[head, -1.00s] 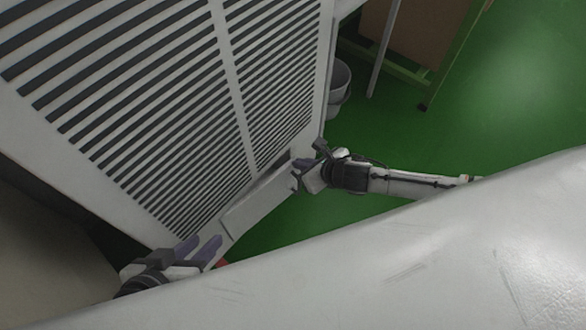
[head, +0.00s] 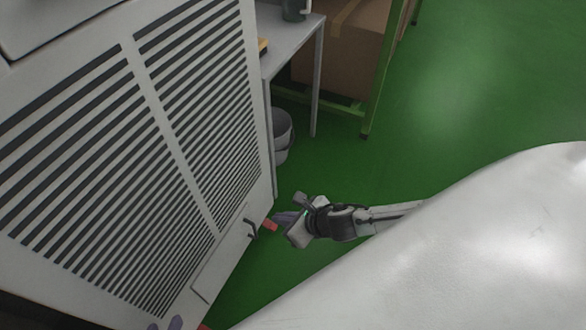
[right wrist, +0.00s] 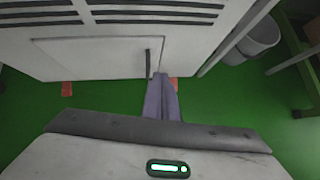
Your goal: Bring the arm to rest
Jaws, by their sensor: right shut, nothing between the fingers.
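My right gripper (head: 284,220) is in the middle of the head view, just right of the lower corner of a white slatted cabinet (head: 222,215). Its purple fingers are together and empty; they also show in the right wrist view (right wrist: 161,82), pointing at the cabinet's lower front near a dark handle (right wrist: 148,64). I cannot tell whether they touch the cabinet. Of my left gripper (head: 164,324) only two purple fingertips show at the bottom edge of the head view, apart from each other, low by the cabinet front. The rest of it is out of frame.
Red feet (right wrist: 67,88) stick out under the cabinet. A grey bucket (head: 281,130) stands beyond it, below a grey table (head: 290,40). A cardboard box (head: 345,45) sits on a green-framed rack (head: 378,75). Green floor (head: 470,110) is clear at the right.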

